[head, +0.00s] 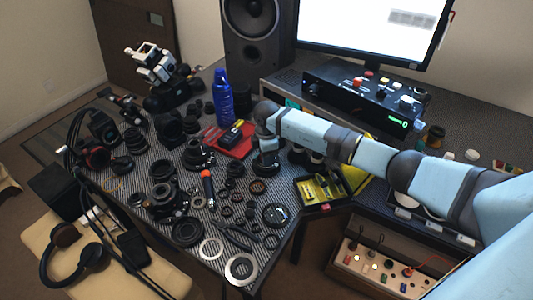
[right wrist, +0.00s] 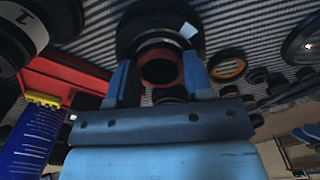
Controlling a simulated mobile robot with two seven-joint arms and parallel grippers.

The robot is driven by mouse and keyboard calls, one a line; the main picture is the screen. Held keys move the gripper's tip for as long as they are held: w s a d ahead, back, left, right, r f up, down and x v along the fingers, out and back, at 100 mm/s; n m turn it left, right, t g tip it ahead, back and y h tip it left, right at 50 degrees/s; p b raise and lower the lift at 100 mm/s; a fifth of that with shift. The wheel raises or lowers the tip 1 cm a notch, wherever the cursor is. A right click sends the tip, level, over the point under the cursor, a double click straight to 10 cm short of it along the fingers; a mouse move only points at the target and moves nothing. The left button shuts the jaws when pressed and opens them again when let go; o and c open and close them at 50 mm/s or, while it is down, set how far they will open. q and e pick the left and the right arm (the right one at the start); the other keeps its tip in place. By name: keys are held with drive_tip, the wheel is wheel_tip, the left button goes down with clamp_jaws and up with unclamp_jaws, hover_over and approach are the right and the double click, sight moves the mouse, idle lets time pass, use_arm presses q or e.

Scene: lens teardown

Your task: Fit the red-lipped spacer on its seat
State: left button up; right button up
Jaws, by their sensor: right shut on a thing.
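My right gripper (head: 265,168) reaches down to the table among the lens parts, right of the red tray. In the right wrist view, its two blue fingers (right wrist: 160,80) are shut on a dark ring with a red lip, the red-lipped spacer (right wrist: 161,66). A larger black round part (right wrist: 135,35) with a pale mark lies right behind the spacer. I cannot tell whether the two touch, or whether this part is the seat. In the head view the gripper hides the spacer. My left gripper is not in view.
A red tray (head: 222,148) and a blue bottle (head: 222,95) stand close on the left. An orange ring (right wrist: 228,68) lies right of the spacer. Several lens parts and rings crowd the table. A yellow tool box (head: 312,192) and a black device (head: 345,95) are on the right.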

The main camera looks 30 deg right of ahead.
drive_tip(key=o, duration=0.9)
drive_tip(key=shift+o, duration=0.2)
drive_tip(key=o, duration=0.3)
